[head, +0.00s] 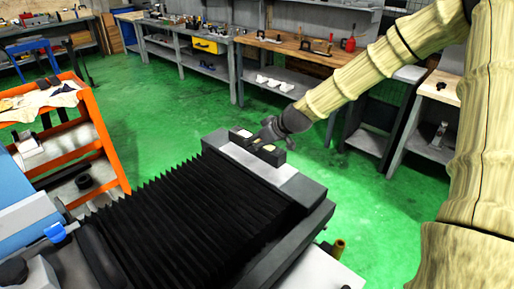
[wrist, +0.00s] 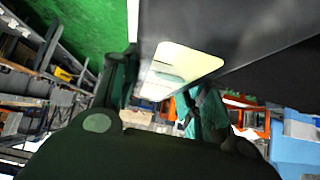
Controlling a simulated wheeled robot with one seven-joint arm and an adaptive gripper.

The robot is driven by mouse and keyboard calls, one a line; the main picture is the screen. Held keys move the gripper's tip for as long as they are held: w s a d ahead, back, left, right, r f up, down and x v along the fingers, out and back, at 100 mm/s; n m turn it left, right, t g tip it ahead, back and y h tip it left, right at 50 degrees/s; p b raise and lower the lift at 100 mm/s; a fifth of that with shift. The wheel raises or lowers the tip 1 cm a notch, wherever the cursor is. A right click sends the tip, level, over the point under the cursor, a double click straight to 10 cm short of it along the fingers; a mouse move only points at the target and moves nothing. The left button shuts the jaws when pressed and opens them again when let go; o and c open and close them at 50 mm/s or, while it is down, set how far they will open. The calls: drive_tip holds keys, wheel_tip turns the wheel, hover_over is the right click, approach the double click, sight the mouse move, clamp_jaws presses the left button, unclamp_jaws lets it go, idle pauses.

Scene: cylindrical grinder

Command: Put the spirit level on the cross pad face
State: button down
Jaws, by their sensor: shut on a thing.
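The spirit level (head: 243,135) looks like a short dark bar with pale and yellowish windows, at the far end of the black bellows in the head view. In the wrist view the fingers of my gripper (wrist: 162,92) stand either side of a pale, shiny window, with a dark grey surface beyond. The bar is over a light grey flat face (head: 276,178), which I take for the cross pad face. I cannot tell whether the bar touches it. My gripper hides part of the bar.
The black bellows (head: 185,215) fill the middle foreground. An orange cart (head: 105,140) stands at left, beside a blue machine part (head: 18,205). Workbenches (head: 290,47) line the back. Green floor is open between them and the machine.

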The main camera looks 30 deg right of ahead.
sight(276, 151)
drive_tip(key=shift+w+f+p, duration=0.1)
drive_tip(key=shift+f+p, duration=0.3)
drive_tip(key=shift+f, duration=1.15)
drive_tip(key=shift+f, duration=0.1)
drive_tip(key=c, duration=0.8)
unclamp_jaws()
drive_tip(key=shift+o, duration=0.2)
drive_tip(key=shift+s+d+r, duration=0.1)
drive_tip(key=shift+s+r, duration=0.15)
drive_tip(key=shift+r, duration=0.05)
drive_tip(key=shift+b+v, duration=0.7)
drive_tip(key=shift+v, duration=5)
